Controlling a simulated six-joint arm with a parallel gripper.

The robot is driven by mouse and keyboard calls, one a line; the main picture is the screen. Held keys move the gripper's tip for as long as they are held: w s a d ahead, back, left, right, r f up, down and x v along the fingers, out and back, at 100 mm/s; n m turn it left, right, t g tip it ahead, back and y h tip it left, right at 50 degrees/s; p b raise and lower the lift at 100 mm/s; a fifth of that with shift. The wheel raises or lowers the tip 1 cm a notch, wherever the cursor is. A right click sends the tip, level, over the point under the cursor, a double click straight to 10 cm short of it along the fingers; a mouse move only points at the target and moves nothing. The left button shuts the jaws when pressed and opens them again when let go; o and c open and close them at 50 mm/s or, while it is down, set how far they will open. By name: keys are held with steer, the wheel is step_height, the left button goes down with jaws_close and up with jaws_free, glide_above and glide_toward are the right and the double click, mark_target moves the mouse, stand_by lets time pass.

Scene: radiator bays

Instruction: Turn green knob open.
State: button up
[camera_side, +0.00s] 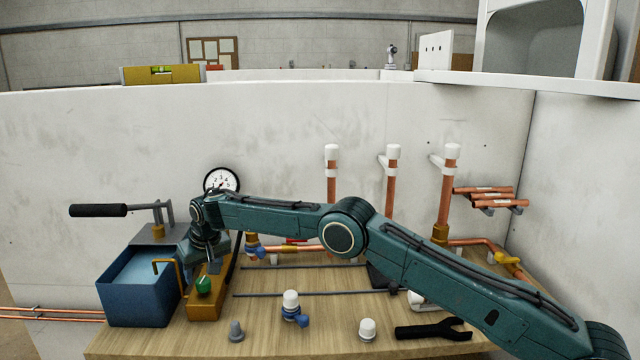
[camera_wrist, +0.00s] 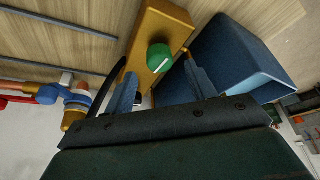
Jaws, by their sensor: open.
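The green knob (camera_side: 204,286) sits on the front of a yellow block (camera_side: 203,308) on the bench, beside a blue water tank. In the wrist view the knob (camera_wrist: 159,57) is a round green cap with a white pointer line running diagonally. My gripper (camera_side: 200,266) is above and behind the knob, pointing down. In the wrist view the fingers of my gripper (camera_wrist: 162,88) are spread apart, with nothing between them; the knob shows beyond the gap. I cannot tell exactly how far the fingertips are from it.
The blue tank (camera_side: 131,298) with a black-handled lever (camera_side: 98,210) stands close on the left. A gauge (camera_side: 221,180) is behind. A grey plug (camera_side: 236,331), a blue-handled valve (camera_side: 291,306), a white cap (camera_side: 367,328) and a black wrench (camera_side: 432,331) are at the front. Copper pipes rise behind.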

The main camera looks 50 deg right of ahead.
mark_target(203, 280)
steer(key=shift+x, duration=1.85)
steer(key=c, duration=1)
